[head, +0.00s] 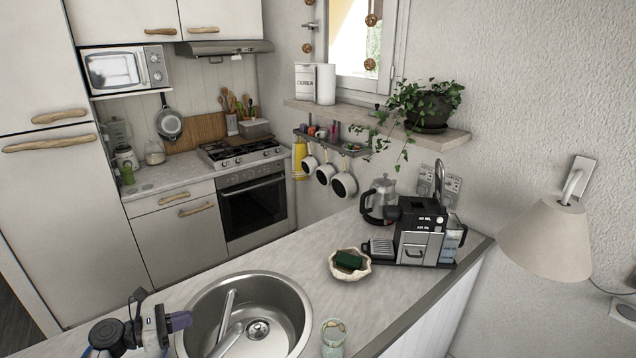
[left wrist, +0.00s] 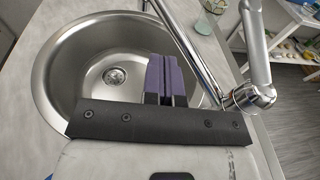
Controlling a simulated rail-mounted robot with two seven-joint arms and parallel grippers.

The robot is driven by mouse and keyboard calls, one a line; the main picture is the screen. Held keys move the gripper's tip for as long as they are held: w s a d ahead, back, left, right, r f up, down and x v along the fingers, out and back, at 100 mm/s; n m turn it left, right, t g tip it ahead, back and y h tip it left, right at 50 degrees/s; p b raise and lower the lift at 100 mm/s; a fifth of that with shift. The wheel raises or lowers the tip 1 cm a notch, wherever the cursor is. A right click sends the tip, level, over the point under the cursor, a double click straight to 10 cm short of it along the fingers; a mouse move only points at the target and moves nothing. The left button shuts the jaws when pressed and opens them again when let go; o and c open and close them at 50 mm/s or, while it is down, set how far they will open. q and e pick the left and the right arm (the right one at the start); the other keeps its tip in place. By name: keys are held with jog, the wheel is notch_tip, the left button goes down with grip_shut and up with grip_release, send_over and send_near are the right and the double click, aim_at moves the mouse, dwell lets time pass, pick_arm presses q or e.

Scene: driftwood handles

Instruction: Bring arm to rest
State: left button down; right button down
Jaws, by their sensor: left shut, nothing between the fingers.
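My left gripper (head: 180,321) is at the bottom left of the head view, beside the left rim of the round steel sink (head: 298,290). Its purple fingers are shut with nothing between them. In the left wrist view the closed purple fingers (left wrist: 166,78) show over the sink bowl (left wrist: 60,70), close to the chrome faucet (left wrist: 252,60). The finger tips look clear of the sink and faucet. My right gripper is in neither view.
A scalloped bowl with a green sponge (head: 349,262), a black coffee machine (head: 420,232) and a glass jar (head: 333,338) stand on the counter (head: 290,250). A lamp (head: 545,238) is on the right wall. Counter between sink and sponge bowl is free.

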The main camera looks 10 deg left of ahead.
pick_arm(q)
jog(key=s+d+r+m+y, duration=0.1)
jog(key=m+y, duration=0.3)
jog(key=m, duration=0.5)
jog(key=s+d+r+m+g+y, duration=0.1)
jog(key=s+d+m+y, duration=0.3)
jog(key=m, duration=0.5)
jog(key=s+d+r+m+g+y, duration=0.1)
jog(key=s+d+r+m+y, duration=0.1)
jog(key=m, duration=0.7)
jog(key=shift+s+d+r+y, duration=0.1)
jog(key=shift+s+d+y, duration=0.25)
jog(key=shift+y, duration=0.35)
jog(key=shift+s+d+r+y, duration=0.1)
jog(key=shift+s+d+y, duration=0.25)
jog(key=shift+y, duration=0.35)
jog(key=s+d+f+g, duration=0.2)
jog(key=s+d+f, duration=0.3)
jog(key=s, duration=0.6)
jog(key=s+d+f+m+g, duration=0.1)
jog(key=s+d+f+g, duration=0.15)
jog(key=s+f, duration=0.6)
jog(key=s+d+f+g, duration=0.1)
jog(key=s+d+f, duration=0.3)
jog(key=s, duration=0.9)
notch_tip(320, 180, up, 20)
jog(key=d+p, duration=0.1)
jog(key=p, duration=1.8)
jog(key=shift+w+r+h, duration=0.15)
jog(key=shift+w+h, duration=0.15)
